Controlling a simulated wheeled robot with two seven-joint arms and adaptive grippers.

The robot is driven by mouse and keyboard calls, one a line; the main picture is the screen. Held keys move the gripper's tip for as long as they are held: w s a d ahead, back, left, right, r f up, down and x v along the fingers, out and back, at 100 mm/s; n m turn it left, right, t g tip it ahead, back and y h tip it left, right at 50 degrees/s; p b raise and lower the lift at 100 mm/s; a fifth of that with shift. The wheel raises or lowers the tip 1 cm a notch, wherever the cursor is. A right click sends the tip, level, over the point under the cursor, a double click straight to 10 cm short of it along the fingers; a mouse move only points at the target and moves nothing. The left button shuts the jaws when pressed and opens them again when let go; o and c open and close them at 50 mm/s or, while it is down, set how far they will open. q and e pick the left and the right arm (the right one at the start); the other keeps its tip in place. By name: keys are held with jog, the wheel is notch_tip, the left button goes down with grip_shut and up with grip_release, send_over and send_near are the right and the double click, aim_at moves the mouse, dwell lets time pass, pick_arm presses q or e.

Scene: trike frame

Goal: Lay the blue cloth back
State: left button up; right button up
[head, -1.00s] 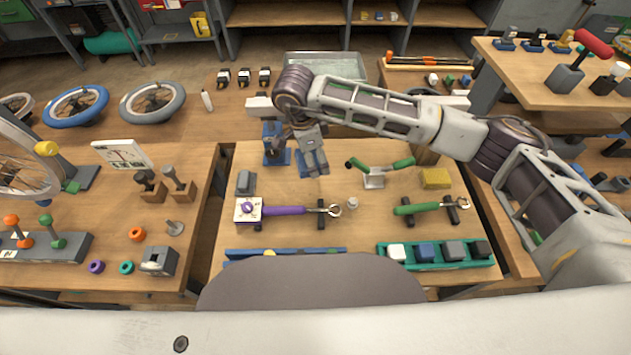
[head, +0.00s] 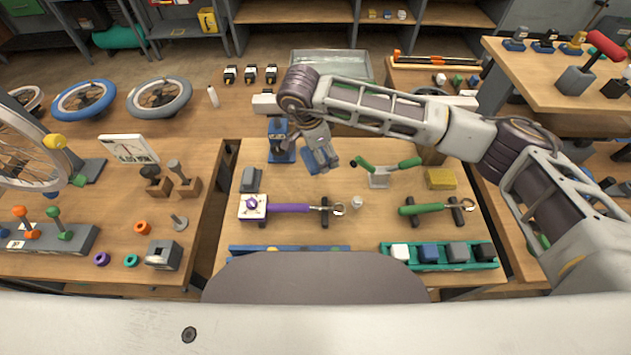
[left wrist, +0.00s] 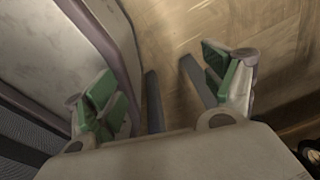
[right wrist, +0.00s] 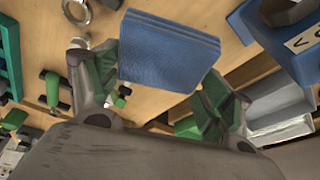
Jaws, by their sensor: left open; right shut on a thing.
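The blue cloth (right wrist: 168,50) is a folded rectangular pad in the right wrist view, between the green-padded fingertips of my right gripper (right wrist: 160,80). My right gripper is shut on it. In the head view the cloth (head: 317,161) shows under my right gripper (head: 322,150), over the back middle of the workbench, just right of a blue stand (head: 280,142). I cannot tell whether the cloth touches the bench top. My left gripper (left wrist: 165,85) is open and empty in the left wrist view, with wooden floor behind it; it is not visible in the head view.
A purple-handled tool (head: 290,208) and a green-handled tool (head: 435,209) lie on supports at the front. A green-handled fixture (head: 380,177), a yellow block (head: 440,179) and a grey block (head: 251,179) stand nearby. A green rack (head: 440,266) sits at the front edge.

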pick_arm(q)
jog(key=shift+w, duration=0.15)
pick_arm(e)
jog(key=shift+f, duration=0.7)
notch_tip(320, 180, down, 4)
jog(key=shift+f+p, duration=0.15)
jog(key=shift+p, duration=0.15)
jog(key=shift+f, duration=0.3)
pick_arm(q)
jog(key=shift+s+d+r, duration=0.25)
jog(key=shift+s+d, duration=0.15)
jog(key=shift+s, duration=0.2)
jog(key=shift+w, duration=0.1)
pick_arm(e)
jog(key=shift+f, duration=0.1)
